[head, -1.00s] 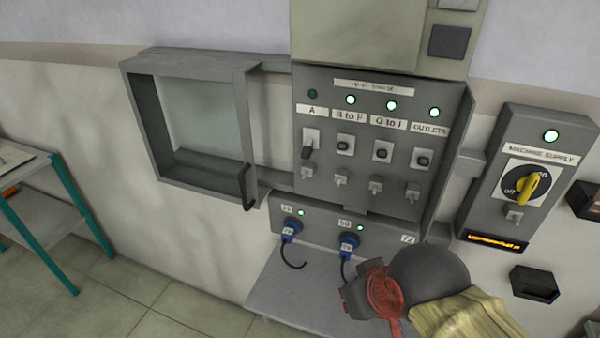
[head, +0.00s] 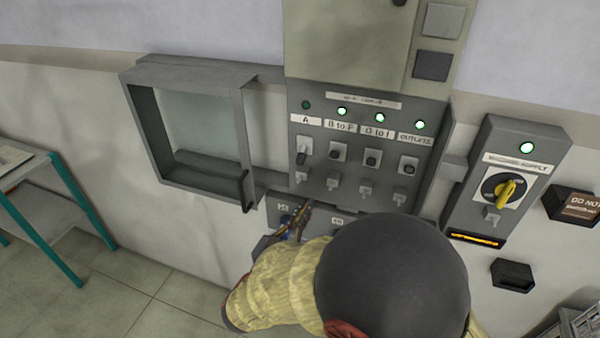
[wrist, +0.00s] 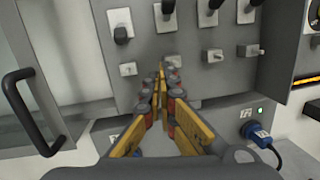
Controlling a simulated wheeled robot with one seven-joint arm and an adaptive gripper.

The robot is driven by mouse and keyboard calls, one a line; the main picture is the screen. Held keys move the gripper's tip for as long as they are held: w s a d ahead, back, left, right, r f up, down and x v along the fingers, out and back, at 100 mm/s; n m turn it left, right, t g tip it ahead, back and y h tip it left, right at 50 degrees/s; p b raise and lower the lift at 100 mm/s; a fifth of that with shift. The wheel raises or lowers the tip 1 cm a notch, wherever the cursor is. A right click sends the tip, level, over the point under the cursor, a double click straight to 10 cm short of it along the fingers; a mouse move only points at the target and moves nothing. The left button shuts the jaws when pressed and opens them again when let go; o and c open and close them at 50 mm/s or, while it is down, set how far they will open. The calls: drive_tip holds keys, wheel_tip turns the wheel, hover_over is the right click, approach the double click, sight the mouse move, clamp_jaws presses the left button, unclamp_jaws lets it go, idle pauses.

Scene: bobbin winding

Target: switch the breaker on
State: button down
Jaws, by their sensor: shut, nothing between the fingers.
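The grey breaker panel (head: 345,112) shows several switches in a row. The switch labelled A (head: 303,157) has its black lever pointing down, and the lamp (head: 306,105) above its label is dark. The lamps over B to F, G to I and OUTLETS are lit green. My gripper (head: 306,208) is shut and empty, below switch A near the panel's lower edge. In the wrist view the closed fingertips (wrist: 161,72) are in front of the panel, below and right of the leftmost lever (wrist: 122,33).
An open cover frame (head: 245,130) with a dark handle stands left of the panel. A blue plug (wrist: 258,133) sits in a socket below. My arm hides much of the lower area.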

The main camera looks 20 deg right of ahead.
sight(300, 179)
drive_tip(key=a+n+t, duration=0.1)
drive_tip(key=a, duration=0.1)
drive_tip(key=w+a+n+t+y, duration=0.1)
drive_tip(key=a, duration=0.1)
drive_tip(key=shift+w+n+t+y, duration=0.15)
drive_tip(key=shift+n+t+y, duration=0.15)
drive_tip(key=shift+w, duration=0.1)
drive_tip(key=b+x, duration=0.1)
drive_tip(key=x, duration=0.9)
drive_tip(key=shift+s+a+r+g+y+p, duration=0.1)
drive_tip(key=shift+s+r+g+y+p, duration=0.25)
drive_tip(key=shift+p, duration=0.3)
drive_tip(key=shift+f+g, duration=0.15)
drive_tip(key=shift+g, duration=0.1)
drive_tip(key=shift+s+a+r+g+y+p, duration=0.25)
drive_tip(key=shift+g+y+p, duration=0.4)
drive_tip(key=shift+p, duration=1.25)
